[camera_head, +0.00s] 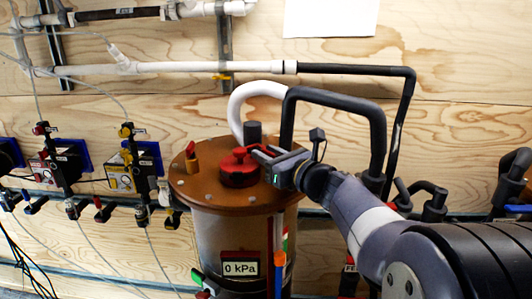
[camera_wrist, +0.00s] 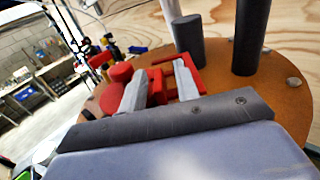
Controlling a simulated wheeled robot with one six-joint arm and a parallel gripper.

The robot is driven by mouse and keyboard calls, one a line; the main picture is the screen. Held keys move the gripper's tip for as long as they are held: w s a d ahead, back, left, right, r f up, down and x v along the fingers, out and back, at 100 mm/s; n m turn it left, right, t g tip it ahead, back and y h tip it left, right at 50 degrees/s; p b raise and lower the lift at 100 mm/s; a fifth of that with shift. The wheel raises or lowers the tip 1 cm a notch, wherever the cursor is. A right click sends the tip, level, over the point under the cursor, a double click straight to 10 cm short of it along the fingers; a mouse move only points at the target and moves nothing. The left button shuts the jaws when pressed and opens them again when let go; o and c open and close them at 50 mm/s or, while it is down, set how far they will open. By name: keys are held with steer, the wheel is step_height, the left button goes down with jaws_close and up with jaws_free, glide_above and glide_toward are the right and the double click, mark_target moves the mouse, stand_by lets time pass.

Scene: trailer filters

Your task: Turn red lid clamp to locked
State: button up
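The red lid clamp (camera_head: 239,169) sits on top of the round brown lid (camera_head: 197,192) of a clear canister in the head view. My gripper (camera_head: 264,153) reaches in from the right at the clamp's right side. In the wrist view its two grey fingers (camera_wrist: 160,84) stand apart. A red part of the clamp (camera_wrist: 156,87) lies between them beside the left finger, with a gap toward the right finger. More red shows beyond the fingertips. Whether the fingers touch the clamp is unclear. The fingertips partly hide the clamp.
A dark cylinder (camera_head: 253,132) and a thick black pipe (camera_head: 335,93) rise close behind the gripper. A white hose (camera_head: 236,101) curves behind the lid. A gauge reading 0 kPa (camera_head: 240,268) is on the canister front. Valves (camera_head: 128,158) line the wall at left.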

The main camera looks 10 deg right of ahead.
steer(key=shift+w, duration=0.1)
steer(key=shift+c, duration=0.5)
jaws_close()
